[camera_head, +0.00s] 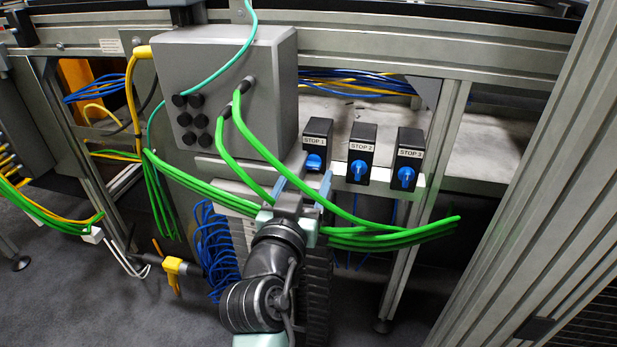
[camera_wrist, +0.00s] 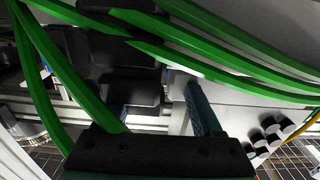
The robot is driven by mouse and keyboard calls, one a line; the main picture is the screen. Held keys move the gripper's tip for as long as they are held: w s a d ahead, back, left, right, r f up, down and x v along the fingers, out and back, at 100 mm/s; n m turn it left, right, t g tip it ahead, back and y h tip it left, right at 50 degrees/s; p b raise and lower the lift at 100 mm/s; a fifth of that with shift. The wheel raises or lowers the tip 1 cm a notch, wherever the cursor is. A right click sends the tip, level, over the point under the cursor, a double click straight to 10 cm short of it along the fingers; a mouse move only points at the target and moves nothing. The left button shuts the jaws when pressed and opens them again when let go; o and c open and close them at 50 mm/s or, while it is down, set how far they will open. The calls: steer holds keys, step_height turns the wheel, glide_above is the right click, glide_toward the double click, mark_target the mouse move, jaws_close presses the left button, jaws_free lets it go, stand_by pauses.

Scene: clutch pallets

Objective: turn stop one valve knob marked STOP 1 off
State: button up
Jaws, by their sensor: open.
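In the head view, the STOP 1 box (camera_head: 318,130) is dark with a white label, and its blue knob (camera_head: 314,161) sits on the lower front. The knob's exact angle is hard to read. My gripper (camera_head: 302,182) is open and empty, with its pale blue fingers apart just below and in front of the STOP 1 knob. No contact with the knob shows. In the wrist view, one blue-grey finger (camera_wrist: 197,108) points toward dark boxes (camera_wrist: 130,92).
Thick green cables (camera_head: 390,238) run across beside my gripper and cross the wrist view (camera_wrist: 230,68). The STOP 2 knob (camera_head: 358,170) and STOP 3 knob (camera_head: 406,177) stand to the right. A grey cabinet (camera_head: 215,95) with black plugs is at the left.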

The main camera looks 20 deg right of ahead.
steer(key=shift+x, duration=0.9)
jaws_close()
